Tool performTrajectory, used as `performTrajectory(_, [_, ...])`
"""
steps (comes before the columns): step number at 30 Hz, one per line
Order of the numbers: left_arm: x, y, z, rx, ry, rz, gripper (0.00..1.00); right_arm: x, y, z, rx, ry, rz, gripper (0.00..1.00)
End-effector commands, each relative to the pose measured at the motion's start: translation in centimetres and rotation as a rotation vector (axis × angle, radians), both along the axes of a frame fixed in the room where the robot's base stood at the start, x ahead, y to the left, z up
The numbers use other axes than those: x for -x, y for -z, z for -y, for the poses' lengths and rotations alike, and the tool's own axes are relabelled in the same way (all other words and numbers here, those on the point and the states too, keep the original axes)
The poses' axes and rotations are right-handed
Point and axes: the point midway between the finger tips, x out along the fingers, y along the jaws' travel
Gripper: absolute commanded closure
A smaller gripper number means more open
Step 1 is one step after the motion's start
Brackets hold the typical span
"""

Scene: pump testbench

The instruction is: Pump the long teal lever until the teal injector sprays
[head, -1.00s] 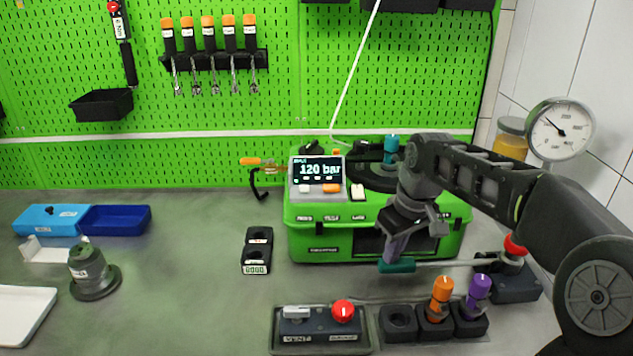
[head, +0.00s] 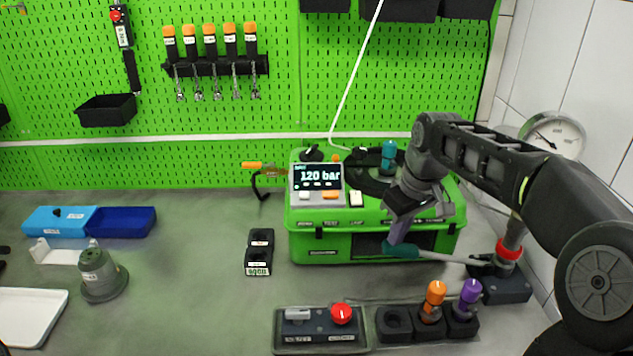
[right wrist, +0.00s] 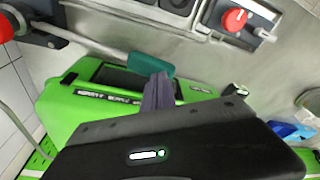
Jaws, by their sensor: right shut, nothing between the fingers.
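The long lever has a teal grip (head: 402,250) and a grey rod that slopes slightly down to the right, to a dark pump base with a red collar (head: 508,252). My right gripper (head: 397,237) is shut and empty, its fingertips at the teal grip. In the right wrist view the closed fingers (right wrist: 158,90) overlap the grip (right wrist: 150,65); I cannot tell whether they touch. The teal injector (head: 389,157) stands upright on the green tester (head: 300,245), partly beside my right arm. No spray shows. The tester display (head: 318,177) reads 120 bar. My left gripper is out of view.
A dial gauge (head: 553,135) stands at the right wall. In front are a vent panel with a red knob (head: 341,314) and a rack with orange (head: 434,294) and purple (head: 470,292) injectors. A black double holder (head: 259,252) stands left of the tester.

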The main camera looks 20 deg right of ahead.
Motion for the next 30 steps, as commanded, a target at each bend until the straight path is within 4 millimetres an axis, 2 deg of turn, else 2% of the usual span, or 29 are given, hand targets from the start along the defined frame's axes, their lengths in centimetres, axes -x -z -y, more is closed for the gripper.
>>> performTrajectory(16, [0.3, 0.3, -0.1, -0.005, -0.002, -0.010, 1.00, 0.0, 0.0, 0.0, 0.000, -0.001, 0.001, 1.00])
performTrajectory(30, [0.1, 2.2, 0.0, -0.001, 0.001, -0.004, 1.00, -0.1, 2.9, -0.3, 0.000, -0.001, -0.002, 1.00])
